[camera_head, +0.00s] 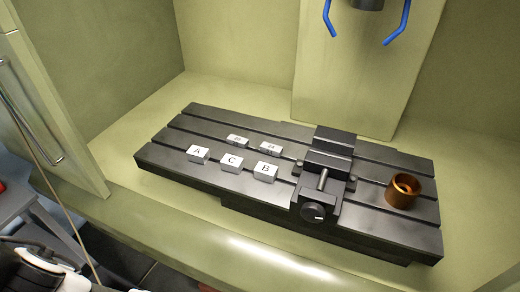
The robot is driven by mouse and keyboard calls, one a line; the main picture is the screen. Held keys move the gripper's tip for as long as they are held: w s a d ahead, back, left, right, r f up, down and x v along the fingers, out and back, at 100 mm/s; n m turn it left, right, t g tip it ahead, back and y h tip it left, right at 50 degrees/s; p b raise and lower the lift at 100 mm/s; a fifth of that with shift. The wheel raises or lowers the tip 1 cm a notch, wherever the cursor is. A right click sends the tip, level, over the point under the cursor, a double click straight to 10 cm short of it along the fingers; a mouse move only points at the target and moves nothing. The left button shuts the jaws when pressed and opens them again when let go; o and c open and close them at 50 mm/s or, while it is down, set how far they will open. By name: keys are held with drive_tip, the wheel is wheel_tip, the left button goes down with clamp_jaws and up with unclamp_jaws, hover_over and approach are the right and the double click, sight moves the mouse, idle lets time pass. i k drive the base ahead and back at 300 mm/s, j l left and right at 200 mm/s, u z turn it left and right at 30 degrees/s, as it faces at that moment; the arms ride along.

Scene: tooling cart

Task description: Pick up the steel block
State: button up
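Several small light grey blocks sit on the dark slotted machine table (400,233). In the front row are block A (192,158), block C (226,168) and block B (259,175), each with a black letter on a white top. Behind them are two more small blocks, one at the left (237,139) and one at the right (270,148), with small markings I cannot read surely. Which one is the steel block I cannot tell from their look. All stand apart from one another.
A dark vise (331,150) with a front knob stands right of the blocks. A copper-coloured hollow cylinder (396,195) stands at the table's right. Blue curved nozzles (328,18) hang above. Pale enclosure walls and an open door (50,95) surround the table. The table's left end is clear.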

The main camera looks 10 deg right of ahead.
sight(236, 141)
drive_tip(key=i+j+z, duration=0.1)
drive_tip(key=i+j, duration=0.4)
drive_tip(key=j, duration=0.2)
drive_tip(key=i+j+z, duration=0.15)
drive_tip(key=j, duration=0.25)
drive_tip(key=i, duration=0.1)
